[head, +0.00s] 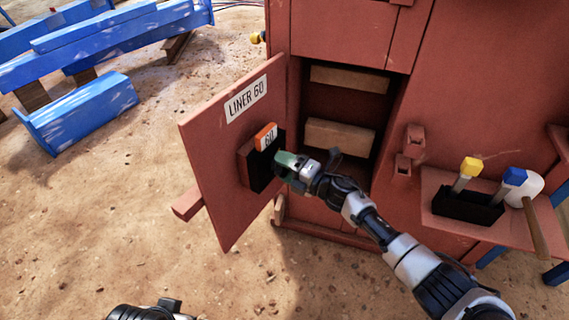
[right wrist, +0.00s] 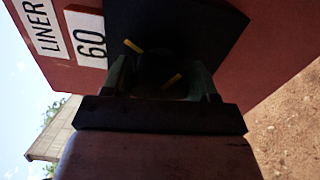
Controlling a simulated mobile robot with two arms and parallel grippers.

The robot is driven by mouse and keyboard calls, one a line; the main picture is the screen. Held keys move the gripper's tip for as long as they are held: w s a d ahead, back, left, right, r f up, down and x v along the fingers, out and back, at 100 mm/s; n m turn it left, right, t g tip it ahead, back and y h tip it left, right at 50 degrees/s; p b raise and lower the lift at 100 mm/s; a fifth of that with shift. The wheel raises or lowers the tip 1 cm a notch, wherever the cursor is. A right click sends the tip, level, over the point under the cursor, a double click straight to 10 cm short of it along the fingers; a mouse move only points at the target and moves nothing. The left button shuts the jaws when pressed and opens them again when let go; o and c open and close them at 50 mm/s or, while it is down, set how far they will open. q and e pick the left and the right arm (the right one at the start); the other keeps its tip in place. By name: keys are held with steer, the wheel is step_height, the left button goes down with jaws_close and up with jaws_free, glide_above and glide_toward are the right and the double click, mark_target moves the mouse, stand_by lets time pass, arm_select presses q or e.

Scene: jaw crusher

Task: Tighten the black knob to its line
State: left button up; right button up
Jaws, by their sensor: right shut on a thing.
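The black knob (right wrist: 160,82) is dark and in shadow in the right wrist view, and sits between my right gripper's fingers. It is at the dark block on the open red door (head: 215,160). My right gripper (head: 287,160) is shut on it; in the right wrist view the greenish fingers (right wrist: 160,80) lie on both sides of it. One yellow mark (right wrist: 132,46) is on the black backing, and another yellow mark (right wrist: 173,80) is at the knob. The two marks are apart and slant differently.
At right, a shelf holds a black holder (head: 467,206) with yellow and blue handles, and a mallet (head: 525,190).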

arm_select(q)
steer(key=shift+f, duration=0.25)
arm_select(e)
steer(key=o, duration=0.9)
arm_select(q)
steer(key=shift+w, duration=0.1)
arm_select(e)
steer(key=shift+d, duration=0.2)
arm_select(q)
steer(key=p+x, duration=0.1)
steer(key=x, duration=0.5)
steer(key=shift+s+f+p, duration=0.25)
steer(key=shift+f+p, duration=0.05)
steer(key=shift+p, duration=0.1)
arm_select(e)
steer(key=v, duration=1)
steer(key=shift+s+d, duration=0.15)
steer(key=shift+s, duration=0.05)
